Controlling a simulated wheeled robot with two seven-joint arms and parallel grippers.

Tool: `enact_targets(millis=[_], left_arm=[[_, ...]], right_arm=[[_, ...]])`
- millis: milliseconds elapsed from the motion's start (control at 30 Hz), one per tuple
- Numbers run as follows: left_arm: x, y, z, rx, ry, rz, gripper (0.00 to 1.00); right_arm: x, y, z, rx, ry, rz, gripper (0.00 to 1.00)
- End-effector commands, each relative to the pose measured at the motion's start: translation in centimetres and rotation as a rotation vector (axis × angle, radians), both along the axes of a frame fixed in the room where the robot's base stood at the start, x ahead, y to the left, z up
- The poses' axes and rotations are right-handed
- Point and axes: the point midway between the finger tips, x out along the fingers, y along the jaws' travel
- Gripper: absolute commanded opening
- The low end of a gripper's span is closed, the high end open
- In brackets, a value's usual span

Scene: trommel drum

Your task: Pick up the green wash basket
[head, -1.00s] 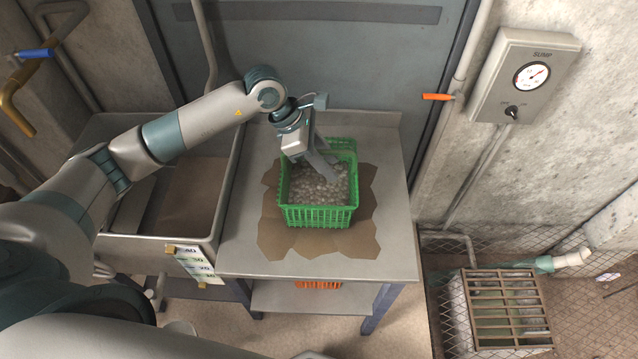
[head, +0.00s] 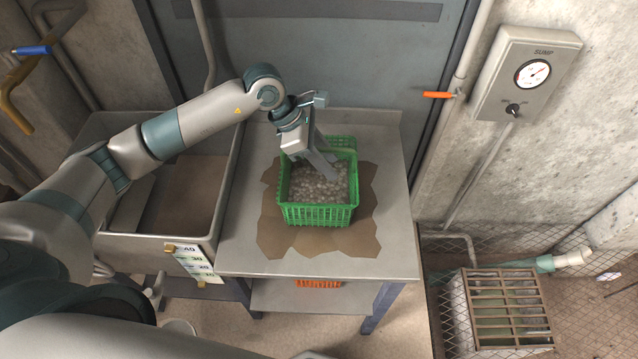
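The green wash basket (head: 318,214) stands on the metal bench, on a brown stained patch, and is filled with grey pebbles (head: 318,183). It looks level and upright. My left gripper (head: 324,166) reaches down over the basket's far side, with its fingers at the far rim and over the pebbles. Its body hides the basket's far left corner. I cannot tell whether the fingers are closed on the rim. My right gripper is not in view.
The metal bench (head: 385,235) has free room around the basket. A deep sink (head: 150,245) adjoins it on the left. An orange item (head: 318,284) lies on the shelf below. A sump box (head: 525,75) hangs on the right wall, above a grated pit (head: 508,310).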

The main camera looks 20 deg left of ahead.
Motion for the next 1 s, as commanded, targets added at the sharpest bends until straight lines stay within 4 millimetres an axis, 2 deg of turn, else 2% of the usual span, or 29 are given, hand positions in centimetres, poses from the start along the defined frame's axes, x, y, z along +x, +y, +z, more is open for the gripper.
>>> enact_targets(millis=[600,667,733,767,1000], left_arm=[[-0.01,0.01,-0.17,0.0,0.0,0.0,0.32],[-0.01,0.01,-0.17,0.0,0.0,0.0,0.2],[-0.01,0.01,-0.17,0.0,0.0,0.0,0.03],[-0.01,0.0,-0.17,0.0,0.0,0.0,0.0],[-0.01,0.0,-0.17,0.0,0.0,0.0,0.0]], right_arm=[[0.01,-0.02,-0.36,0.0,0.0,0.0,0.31],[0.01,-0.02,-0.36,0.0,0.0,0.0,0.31],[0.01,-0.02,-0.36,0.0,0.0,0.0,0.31],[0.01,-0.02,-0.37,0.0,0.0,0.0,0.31],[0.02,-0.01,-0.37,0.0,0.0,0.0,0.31]])
